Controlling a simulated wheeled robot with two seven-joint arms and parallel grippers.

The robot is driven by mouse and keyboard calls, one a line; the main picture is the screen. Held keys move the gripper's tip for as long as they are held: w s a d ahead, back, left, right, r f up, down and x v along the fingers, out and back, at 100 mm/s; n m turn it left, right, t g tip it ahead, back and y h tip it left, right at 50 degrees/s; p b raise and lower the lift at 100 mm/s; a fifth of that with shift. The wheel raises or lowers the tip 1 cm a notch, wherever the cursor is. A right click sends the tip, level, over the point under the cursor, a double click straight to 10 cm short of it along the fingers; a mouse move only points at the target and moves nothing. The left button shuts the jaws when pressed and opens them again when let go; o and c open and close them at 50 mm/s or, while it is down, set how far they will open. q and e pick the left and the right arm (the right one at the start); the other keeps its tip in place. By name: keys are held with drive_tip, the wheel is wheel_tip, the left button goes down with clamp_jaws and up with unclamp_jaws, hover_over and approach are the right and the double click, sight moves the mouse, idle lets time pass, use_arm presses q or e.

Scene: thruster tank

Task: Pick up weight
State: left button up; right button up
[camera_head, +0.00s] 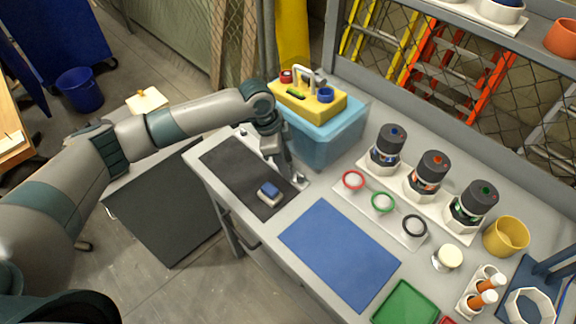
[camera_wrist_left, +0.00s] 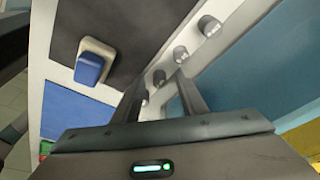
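Several small grey cylindrical weights stand in a row on a pale strip; one weight (camera_wrist_left: 158,77) shows between my left gripper's fingertips in the left wrist view, apparently not clamped. Other weights (camera_wrist_left: 205,27) continue up and right, and one is partly behind the left finger. In the head view a weight (camera_head: 300,179) shows just right of my left gripper (camera_head: 287,176). The left gripper points down at the table's left part, between the black mat and the blue box. Its fingers are apart, also in the left wrist view (camera_wrist_left: 162,76). My right gripper is out of view.
A blue-and-white block (camera_head: 269,193) lies on the black mat (camera_head: 237,172). A light-blue box (camera_head: 325,140) with a yellow toolbox (camera_head: 310,103) stands close behind the gripper. The blue mat (camera_head: 340,250) is clear. Dark-topped containers (camera_head: 387,145) stand to the right.

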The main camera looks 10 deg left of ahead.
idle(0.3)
use_arm(q)
clamp_jaws()
drive_tip(key=shift+r+b, duration=0.35)
drive_tip(key=shift+r, duration=0.2)
drive_tip(key=r, duration=0.1)
drive_tip(key=r+b, duration=0.1)
drive_tip(key=d+r, duration=0.1)
drive_tip(key=shift+s+r+b, duration=0.1)
drive_tip(key=shift+s+b, duration=0.15)
drive_tip(key=shift+b, duration=0.05)
drive_tip(key=s+d+r+b, duration=0.2)
drive_tip(key=s+d+r, duration=0.4)
drive_tip(key=d, duration=0.2)
drive_tip(key=shift+d+r+b, duration=0.3)
drive_tip(key=shift+r+b, duration=0.1)
drive_tip(key=shift+s+a, duration=0.1)
